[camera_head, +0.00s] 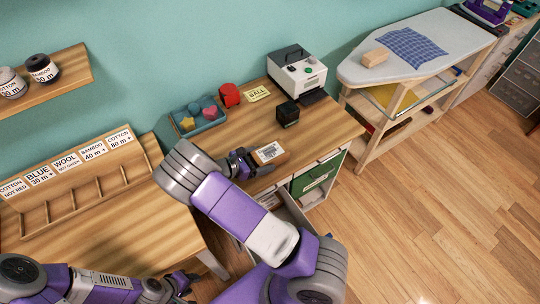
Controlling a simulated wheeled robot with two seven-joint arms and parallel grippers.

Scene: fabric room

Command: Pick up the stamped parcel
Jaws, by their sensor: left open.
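A small brown parcel with a white printed label (270,152) lies on or just above the wooden table, near its front edge. My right gripper (256,163) is at the parcel's left end, its dark fingers close against it. I cannot tell whether the fingers grip the parcel. My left gripper (183,286) is low at the bottom of the view, open, well away from the parcel and in front of the left table.
Behind the parcel are a dark box (287,113), a label printer (297,72), a red container (229,95) and a blue tray (198,118). Below the front edge is an open drawer (292,216). A wooden rack (75,200) stands left; an ironing board (420,45) stands right.

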